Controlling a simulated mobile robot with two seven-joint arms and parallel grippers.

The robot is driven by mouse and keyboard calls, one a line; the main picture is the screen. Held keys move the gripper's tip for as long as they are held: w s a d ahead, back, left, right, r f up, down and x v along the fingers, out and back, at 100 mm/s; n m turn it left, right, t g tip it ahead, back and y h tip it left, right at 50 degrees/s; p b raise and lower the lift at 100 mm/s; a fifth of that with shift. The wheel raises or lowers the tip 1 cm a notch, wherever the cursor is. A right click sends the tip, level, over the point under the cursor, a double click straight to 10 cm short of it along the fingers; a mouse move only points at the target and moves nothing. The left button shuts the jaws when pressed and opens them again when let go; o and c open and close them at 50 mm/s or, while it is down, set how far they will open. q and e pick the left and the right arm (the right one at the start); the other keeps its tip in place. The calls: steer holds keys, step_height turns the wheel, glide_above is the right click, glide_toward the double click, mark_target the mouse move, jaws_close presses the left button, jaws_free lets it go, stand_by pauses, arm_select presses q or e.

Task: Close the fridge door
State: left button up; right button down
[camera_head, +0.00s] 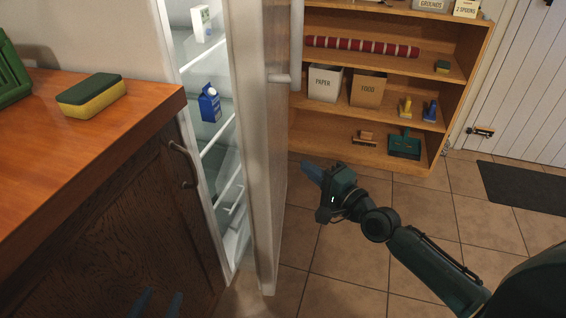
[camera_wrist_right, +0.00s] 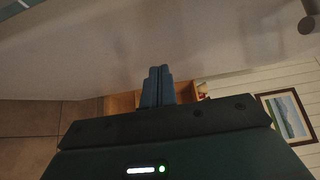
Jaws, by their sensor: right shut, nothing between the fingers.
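The white fridge door (camera_head: 262,150) stands open, seen nearly edge-on in the head view. Its long handle (camera_head: 297,45) is on the right-hand, outer face. The fridge interior (camera_head: 215,130) shows shelves, a blue carton and a white carton to the left of the door. My right gripper (camera_head: 310,170) is shut and empty, to the right of the door on its outer side. In the right wrist view its fingers (camera_wrist_right: 157,86) are together, with a broad pale surface beyond; contact cannot be told. My left gripper (camera_head: 158,304) shows only its two separated fingertips at the bottom edge.
A wooden counter (camera_head: 150,100) with a sponge (camera_head: 92,95) is at the left, beside the fridge. A wooden shelf unit (camera_head: 385,18) with boxes and brushes stands behind the door. Tiled floor (camera_head: 350,245) is clear below my right arm. A dark mat (camera_head: 525,188) lies at the right.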

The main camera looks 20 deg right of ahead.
mark_target(273, 155)
steer(key=w+a, duration=0.4)
steer(key=shift+w+a, duration=0.15)
steer(key=shift+a, duration=0.35)
arm_select(q)
steer(key=shift+r+p, duration=0.15)
steer(key=shift+p, duration=0.15)
arm_select(e)
steer(key=shift+a, duration=0.1)
